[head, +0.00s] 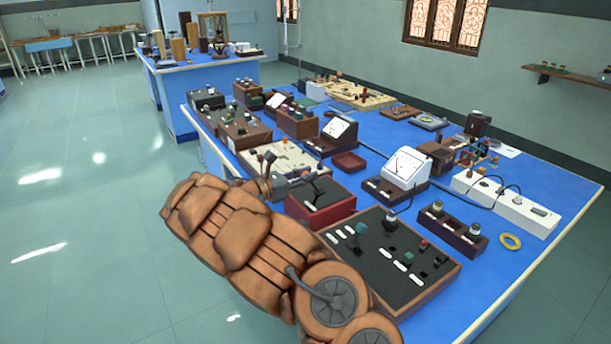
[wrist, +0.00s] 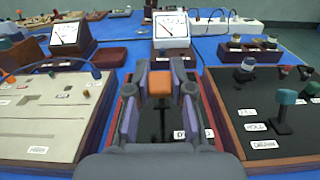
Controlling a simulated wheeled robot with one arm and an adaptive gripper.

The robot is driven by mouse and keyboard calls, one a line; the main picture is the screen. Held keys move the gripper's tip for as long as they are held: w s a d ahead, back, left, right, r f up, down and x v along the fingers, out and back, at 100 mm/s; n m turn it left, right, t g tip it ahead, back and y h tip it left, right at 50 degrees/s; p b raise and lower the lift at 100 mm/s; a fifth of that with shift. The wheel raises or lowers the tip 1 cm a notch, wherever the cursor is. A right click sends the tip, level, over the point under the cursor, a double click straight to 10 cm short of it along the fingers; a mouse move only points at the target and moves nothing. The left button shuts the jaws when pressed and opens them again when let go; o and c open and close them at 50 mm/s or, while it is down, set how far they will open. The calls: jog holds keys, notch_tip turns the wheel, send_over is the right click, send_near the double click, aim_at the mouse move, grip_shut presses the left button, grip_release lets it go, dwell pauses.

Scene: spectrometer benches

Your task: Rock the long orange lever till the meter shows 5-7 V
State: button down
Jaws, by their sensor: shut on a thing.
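The orange lever's tip (wrist: 160,84) stands between the two fingers of my gripper (wrist: 160,92) in the wrist view, and the fingers are shut on it. The lever rises from a dark-topped red box (head: 321,208), also seen in the wrist view (wrist: 120,100). In the head view my gripper (head: 306,180) is over this box, and the lever's tip is hard to make out. A white meter (head: 404,167) stands behind the box; it faces me in the wrist view (wrist: 171,24). A second meter (head: 340,128) stands farther left. Their readings are too small to tell.
A black panel with several small levers (head: 385,262) is close on the right. A cream board (wrist: 45,112) is close on the left. A white socket strip (head: 505,206) and a yellow ring (head: 510,241) lie at the right. Cables cross the blue table.

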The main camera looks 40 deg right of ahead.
jog(key=shift+d+r+y+p, duration=0.4)
jog(key=shift+r+y+p, duration=0.2)
jog(key=shift+p, duration=0.55)
jog(key=y+p, duration=0.1)
jog(key=d+y+p, duration=0.1)
jog(key=p, duration=0.1)
jog(key=shift+s+d+r, duration=0.1)
jog(key=shift+d+r, duration=0.15)
jog(key=d+y+p, duration=0.1)
jog(key=p, duration=0.2)
jog(key=shift+d+y, duration=0.15)
jog(key=shift+y, duration=0.15)
jog(key=shift+d+f+y+p, duration=0.15)
jog(key=shift+d+y+p, duration=0.4)
jog(key=shift+p, duration=0.4)
jog(key=c, duration=1)
grip_release()
jog(key=shift+a, duration=0.15)
